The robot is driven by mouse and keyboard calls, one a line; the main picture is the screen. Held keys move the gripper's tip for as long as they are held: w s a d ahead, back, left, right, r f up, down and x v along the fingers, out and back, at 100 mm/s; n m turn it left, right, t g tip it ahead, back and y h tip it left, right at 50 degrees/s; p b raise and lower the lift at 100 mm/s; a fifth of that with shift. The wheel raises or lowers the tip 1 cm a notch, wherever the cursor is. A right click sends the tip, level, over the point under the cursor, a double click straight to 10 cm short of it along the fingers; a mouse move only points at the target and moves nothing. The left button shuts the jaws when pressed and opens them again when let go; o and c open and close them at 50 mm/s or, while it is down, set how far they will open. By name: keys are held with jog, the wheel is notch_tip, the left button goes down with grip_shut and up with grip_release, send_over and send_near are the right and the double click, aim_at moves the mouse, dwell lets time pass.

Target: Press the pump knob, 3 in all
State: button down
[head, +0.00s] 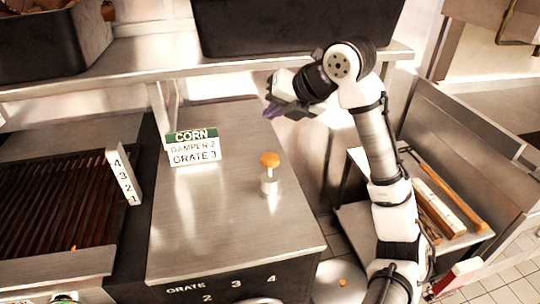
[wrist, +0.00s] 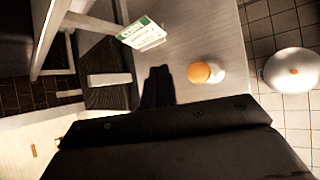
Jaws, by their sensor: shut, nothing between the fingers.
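The pump knob (head: 270,160) is an orange-tan ball on a short metal stem, standing on the steel counter (head: 230,230). In the wrist view the knob (wrist: 199,72) shows right of my fingers, apart from them. My gripper (head: 272,112) is raised above the far right part of the counter, behind and above the knob in the head view. Its dark fingers (wrist: 158,88) are together with nothing between them.
A sign (head: 193,147) reading CORN, DAMPER 2, GRATE 3 stands left of the knob. A grill (head: 55,195) with a numbered plate (head: 124,176) lies further left. Black bins stand on the shelf behind. A round white-lidded thing (wrist: 291,74) stands on the floor to the right.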

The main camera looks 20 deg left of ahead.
aim_at(272, 158)
jog(key=shift+f, duration=0.15)
notch_tip(272, 158, down, 8)
jog(key=b, duration=0.6)
jog(key=shift+f, duration=0.25)
jog(key=shift+b, duration=0.3)
dwell(1.3)
jog(key=shift+f+b, duration=0.35)
jog(key=shift+f, duration=0.1)
jog(key=shift+f+b, duration=1.4)
jog(key=shift+f, duration=0.3)
dwell(1.3)
jog(key=shift+r, duration=0.15)
jog(key=shift+r+p, duration=1.4)
jog(key=shift+r, duration=0.55)
jog(key=shift+r, duration=0.1)
